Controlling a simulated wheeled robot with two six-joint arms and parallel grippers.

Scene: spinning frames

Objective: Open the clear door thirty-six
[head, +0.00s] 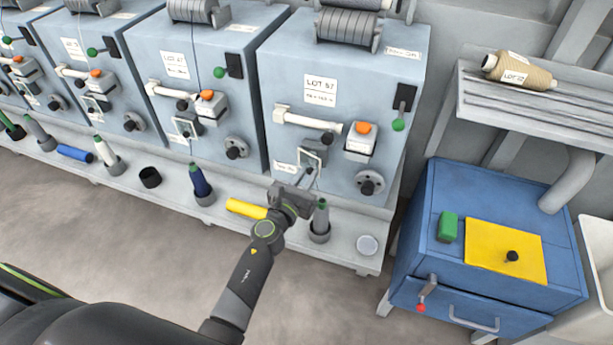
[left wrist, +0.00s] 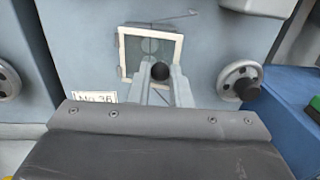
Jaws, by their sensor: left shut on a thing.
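The clear door (left wrist: 138,48) is a small see-through pane in a pale frame on the front of a blue-grey machine. A label reading No 36 (left wrist: 97,97) sits below it to the left. In the head view the door (head: 314,151) is partly hidden by my left gripper (head: 307,180). In the left wrist view the fingers of my left gripper (left wrist: 160,85) are shut on the door's black knob (left wrist: 161,71) at the frame's lower edge. I cannot tell whether the door stands slightly ajar. My right gripper is not in view.
A handwheel (head: 368,184) and a white box with an orange button (head: 362,138) are right of the door. A blue cabinet (head: 440,190) is further right.

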